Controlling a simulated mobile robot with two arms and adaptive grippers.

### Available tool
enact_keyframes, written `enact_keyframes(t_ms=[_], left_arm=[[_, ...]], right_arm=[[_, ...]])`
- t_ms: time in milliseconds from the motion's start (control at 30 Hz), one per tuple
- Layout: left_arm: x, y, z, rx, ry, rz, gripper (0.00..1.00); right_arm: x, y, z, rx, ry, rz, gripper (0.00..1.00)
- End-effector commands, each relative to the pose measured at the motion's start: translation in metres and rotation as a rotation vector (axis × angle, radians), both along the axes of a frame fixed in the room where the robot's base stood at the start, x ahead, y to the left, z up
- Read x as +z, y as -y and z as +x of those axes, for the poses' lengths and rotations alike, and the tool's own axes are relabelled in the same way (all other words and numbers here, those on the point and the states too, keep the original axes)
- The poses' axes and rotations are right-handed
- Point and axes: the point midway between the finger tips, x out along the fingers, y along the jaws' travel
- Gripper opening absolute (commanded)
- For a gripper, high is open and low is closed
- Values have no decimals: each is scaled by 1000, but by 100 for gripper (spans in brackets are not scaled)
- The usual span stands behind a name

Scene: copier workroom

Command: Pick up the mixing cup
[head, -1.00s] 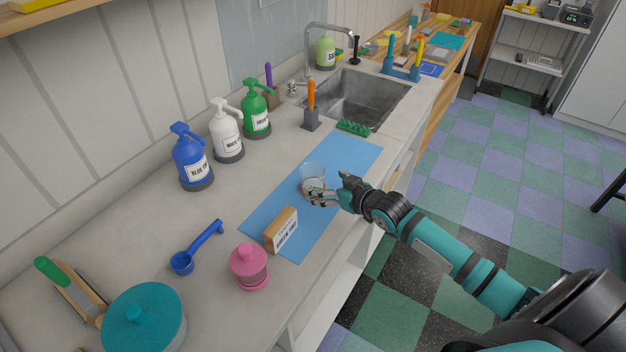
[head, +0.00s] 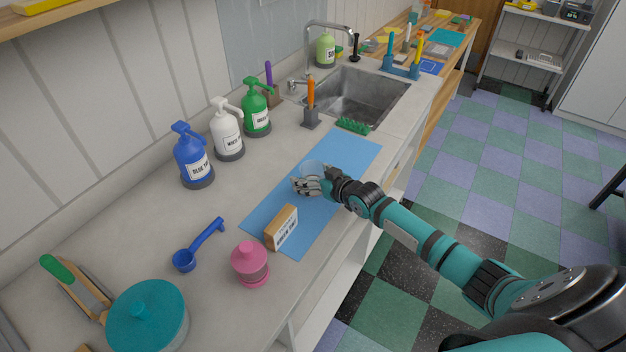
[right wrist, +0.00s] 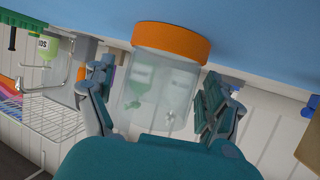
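The mixing cup (head: 312,167) is clear and stands upright on the blue mat (head: 345,160). In the right wrist view the picture is upside down, and the cup (right wrist: 160,85) shows a see-through wall and an orange band at its base end. My right gripper (head: 309,188) is at the cup's near side, partly covering it. In the right wrist view its fingers (right wrist: 157,100) are spread, one on each side of the cup. I cannot tell whether either finger touches it. My left gripper is not in view.
A wooden block with a label (head: 281,227) stands on the mat nearer me. A pink jar (head: 250,264), a blue scoop (head: 199,246) and a teal-lidded pot (head: 147,318) are on the counter. Pump bottles (head: 193,158) line the wall. A green brush (head: 353,126) lies beyond the mat, before the sink.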

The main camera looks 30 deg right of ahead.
Motion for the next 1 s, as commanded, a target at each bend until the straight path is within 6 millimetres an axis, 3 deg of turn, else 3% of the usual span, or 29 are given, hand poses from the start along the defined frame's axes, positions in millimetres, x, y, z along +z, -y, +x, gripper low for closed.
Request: enact_keyframes(t_ms=[33, 433, 767, 1000], left_arm=[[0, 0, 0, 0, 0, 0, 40], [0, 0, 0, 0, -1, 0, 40], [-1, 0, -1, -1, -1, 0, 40], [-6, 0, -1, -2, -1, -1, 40]], right_arm=[[0, 0, 0, 0, 0, 0, 77], [0, 0, 0, -1, -1, -1, 27], [1, 0, 0, 0, 0, 0, 27], [19, 1, 0, 0, 4, -3, 27]])
